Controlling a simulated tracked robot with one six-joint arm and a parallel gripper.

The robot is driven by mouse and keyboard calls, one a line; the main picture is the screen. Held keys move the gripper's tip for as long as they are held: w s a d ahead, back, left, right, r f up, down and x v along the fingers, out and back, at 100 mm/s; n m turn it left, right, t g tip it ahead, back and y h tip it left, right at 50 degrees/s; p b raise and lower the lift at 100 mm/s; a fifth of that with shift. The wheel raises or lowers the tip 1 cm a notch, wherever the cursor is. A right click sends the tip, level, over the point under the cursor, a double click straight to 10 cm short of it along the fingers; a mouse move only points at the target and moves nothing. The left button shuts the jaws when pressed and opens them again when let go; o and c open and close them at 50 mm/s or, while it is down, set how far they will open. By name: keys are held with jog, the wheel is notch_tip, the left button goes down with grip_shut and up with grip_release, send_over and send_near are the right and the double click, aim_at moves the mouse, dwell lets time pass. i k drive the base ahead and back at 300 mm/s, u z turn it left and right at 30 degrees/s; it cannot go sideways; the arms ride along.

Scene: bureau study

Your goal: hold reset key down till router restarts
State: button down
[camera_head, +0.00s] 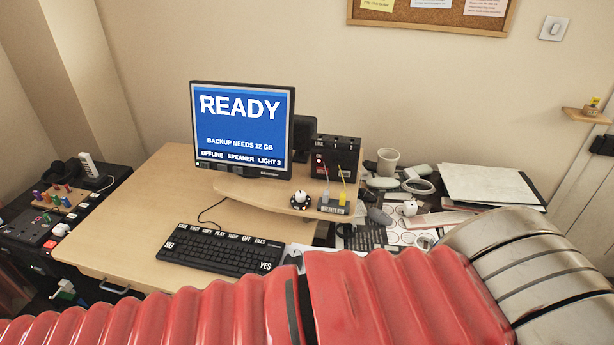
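A black box (335,158) with small pale labels and a red-and-white mark stands on the desk, right of the monitor. It may be the router, but its lettering is too small to read surely. I cannot make out a reset key on it. The monitor (242,128) shows "READY", "BACKUP NEEDS 12 GB" and "OFFLINE SPEAKER LIGHT 3" on blue. My red ribbed arm with silver rings crosses the bottom of the view and hides the desk's front right. My gripper is not in view.
A black keyboard (222,249) with NO and YES keys lies on the wooden desk (135,225). A small holder (334,206) with upright sticks and a round knob (300,199) stand below the box. A cup (387,161) and clutter crowd the right. The desk's left is clear.

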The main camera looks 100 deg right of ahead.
aim_at(320, 170)
jog(key=u, duration=0.1)
jog(key=k, duration=1.65)
jog(key=z, duration=0.55)
jog(key=i, duration=1)
jog(key=z, duration=0.05)
